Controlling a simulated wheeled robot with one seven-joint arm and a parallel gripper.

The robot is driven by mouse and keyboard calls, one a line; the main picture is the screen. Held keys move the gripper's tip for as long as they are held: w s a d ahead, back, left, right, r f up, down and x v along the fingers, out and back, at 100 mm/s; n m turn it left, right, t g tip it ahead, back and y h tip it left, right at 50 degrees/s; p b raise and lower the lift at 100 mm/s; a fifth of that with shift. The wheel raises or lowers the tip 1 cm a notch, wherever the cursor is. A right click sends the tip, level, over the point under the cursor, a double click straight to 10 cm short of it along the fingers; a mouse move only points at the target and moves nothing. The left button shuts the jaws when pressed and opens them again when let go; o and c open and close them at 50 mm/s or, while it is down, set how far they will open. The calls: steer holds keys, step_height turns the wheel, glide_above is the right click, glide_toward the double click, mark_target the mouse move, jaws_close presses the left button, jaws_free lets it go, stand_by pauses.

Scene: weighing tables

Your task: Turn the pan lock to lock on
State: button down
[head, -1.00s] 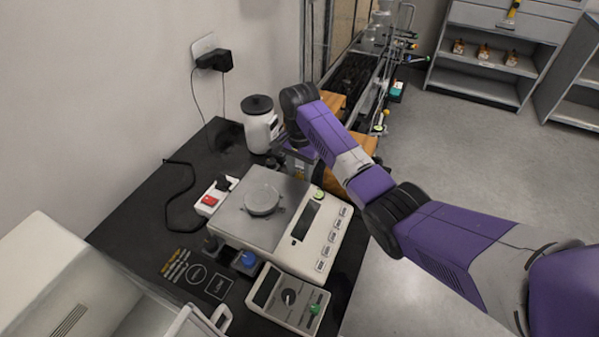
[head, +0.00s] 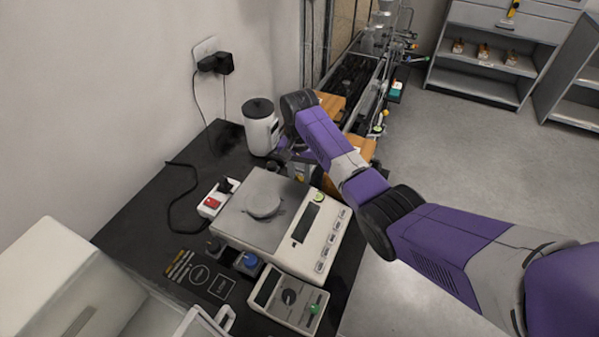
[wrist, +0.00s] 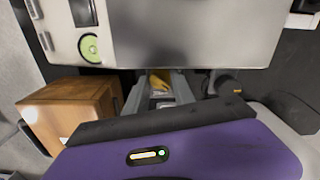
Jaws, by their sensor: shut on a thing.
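In the head view my wrist hides most of the gripper.
A black knob (wrist: 226,84) sits right of my fingers, and a wooden block (wrist: 75,108) is at the left. A white canister (head: 260,128) stands behind the balance. A control box (head: 289,298) and a red-switched power strip (head: 213,202) are beside it.

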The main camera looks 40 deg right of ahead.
steer(key=shift+n+p, duration=0.35)
steer(key=shift+n, duration=0.65)
steer(key=c, duration=1.1)
jaws_free()
steer(key=shift+o, duration=0.2)
